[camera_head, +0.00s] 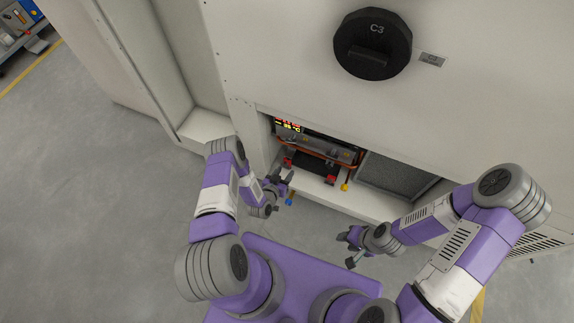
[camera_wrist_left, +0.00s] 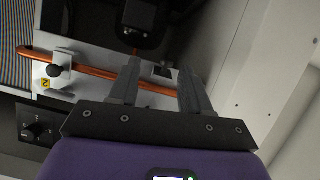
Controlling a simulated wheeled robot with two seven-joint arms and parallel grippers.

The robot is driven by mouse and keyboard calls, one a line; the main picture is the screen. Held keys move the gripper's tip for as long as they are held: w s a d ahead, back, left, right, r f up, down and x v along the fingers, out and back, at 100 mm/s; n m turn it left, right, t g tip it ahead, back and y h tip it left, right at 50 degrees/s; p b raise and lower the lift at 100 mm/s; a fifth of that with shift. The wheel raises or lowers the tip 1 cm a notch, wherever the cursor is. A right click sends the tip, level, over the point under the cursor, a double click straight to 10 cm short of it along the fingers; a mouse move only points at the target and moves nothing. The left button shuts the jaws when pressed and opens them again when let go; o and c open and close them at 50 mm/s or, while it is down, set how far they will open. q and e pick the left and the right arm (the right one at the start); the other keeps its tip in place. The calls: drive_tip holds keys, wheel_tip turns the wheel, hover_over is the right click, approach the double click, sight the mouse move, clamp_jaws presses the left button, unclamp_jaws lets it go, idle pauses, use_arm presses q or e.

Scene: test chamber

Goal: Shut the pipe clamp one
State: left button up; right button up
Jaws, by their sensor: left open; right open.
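In the head view a copper-orange pipe (camera_head: 318,143) runs across a recess in the pale cabinet. In the left wrist view the pipe (camera_wrist_left: 95,72) crosses a pale plate. A clamp with a dark knob (camera_wrist_left: 56,70) sits on it at the left, beside a yellow label that seems to read 2. Clamp one cannot be told apart for sure; the gripper may hide part of it. My left gripper (camera_head: 287,178) is open at the recess's left front; in its wrist view the fingers (camera_wrist_left: 160,85) reach to the pipe, with nothing clearly held. My right gripper (camera_head: 350,250) is open and empty, in front of the cabinet.
Red parts (camera_head: 330,180) and a yellow-tipped part (camera_head: 345,187) sit along the front. A grey mesh panel (camera_head: 395,175) lies to the right. A black C3 knob (camera_head: 373,44) is above.

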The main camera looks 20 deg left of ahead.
sight(290, 153)
use_arm(q)
drive_tip(key=w+a+f+m+t+b, duration=0.1)
drive_tip(key=w+t+b, duration=0.2)
drive_tip(key=w, duration=0.3)
drive_tip(key=shift+f+t+y+b, duration=0.25)
drive_tip(key=shift+t+y+b, duration=0.05)
drive_tip(key=shift+t, duration=0.4)
drive_tip(key=shift+w, duration=0.1)
